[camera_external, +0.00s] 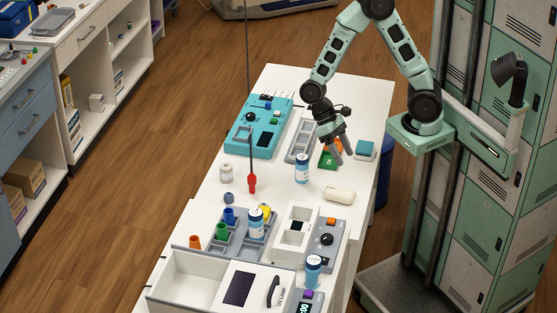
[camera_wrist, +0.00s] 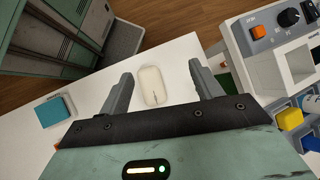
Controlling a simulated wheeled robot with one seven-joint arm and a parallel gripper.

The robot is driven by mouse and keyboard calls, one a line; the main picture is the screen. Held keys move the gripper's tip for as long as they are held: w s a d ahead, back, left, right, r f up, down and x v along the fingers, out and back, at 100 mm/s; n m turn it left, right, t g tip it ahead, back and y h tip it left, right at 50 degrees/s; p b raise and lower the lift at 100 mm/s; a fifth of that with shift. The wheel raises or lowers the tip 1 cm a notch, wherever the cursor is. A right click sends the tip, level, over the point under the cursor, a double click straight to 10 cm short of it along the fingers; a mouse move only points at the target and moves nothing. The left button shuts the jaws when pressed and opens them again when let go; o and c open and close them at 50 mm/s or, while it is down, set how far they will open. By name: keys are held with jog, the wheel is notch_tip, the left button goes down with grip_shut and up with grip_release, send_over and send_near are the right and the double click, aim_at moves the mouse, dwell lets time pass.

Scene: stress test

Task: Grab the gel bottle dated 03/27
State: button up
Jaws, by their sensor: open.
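One bottle (camera_external: 302,170) stands upright mid-table, another bottle (camera_external: 256,224) stands in the grey sorting tray (camera_external: 236,251), and a third bottle (camera_external: 313,270) stands at the front right. Their dates are too small to read, so I cannot tell which is 03/27. My gripper (camera_external: 335,153) is above the far right part of the table, behind and right of the mid-table bottle.
A cream rounded object (camera_external: 340,194) lies right of the mid-table bottle and shows between my fingers in the wrist view (camera_wrist: 152,86). A red-handled tool (camera_external: 252,183) hangs on a cord. A teal device (camera_external: 258,127), a teal box (camera_external: 365,149) and a control box (camera_external: 327,240) stand around.

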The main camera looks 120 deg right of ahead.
jog(key=s+d+f+m+t+y+b, duration=0.1)
jog(key=s+d+f+m+t, duration=0.25)
jog(key=d, duration=0.55)
jog(key=d+f+m+t+y+b, duration=0.15)
jog(key=d+m+t, duration=0.25)
jog(key=d+m, duration=0.4)
jog(key=s+d+f+m+t+b, duration=0.1)
jog(key=s+d+f+m+t, duration=0.2)
jog(key=d, duration=0.7)
jog(key=m, duration=0.1)
send_near(302, 167)
jog(key=shift+t, duration=0.35)
jog(key=f, duration=0.1)
jog(key=w+f, duration=0.1)
jog(key=f, duration=0.1)
jog(key=f+p, duration=0.1)
jog(key=shift+w+a+f, duration=0.15)
jog(key=shift+a+f, duration=0.05)
jog(key=shift+a, duration=0.1)
jog(key=x, duration=0.5)
jog(key=shift+w+a+r+p, duration=0.2)
jog(key=shift+a+p, duration=0.1)
jog(key=shift+a, duration=0.15)
jog(key=c, duration=1.1)
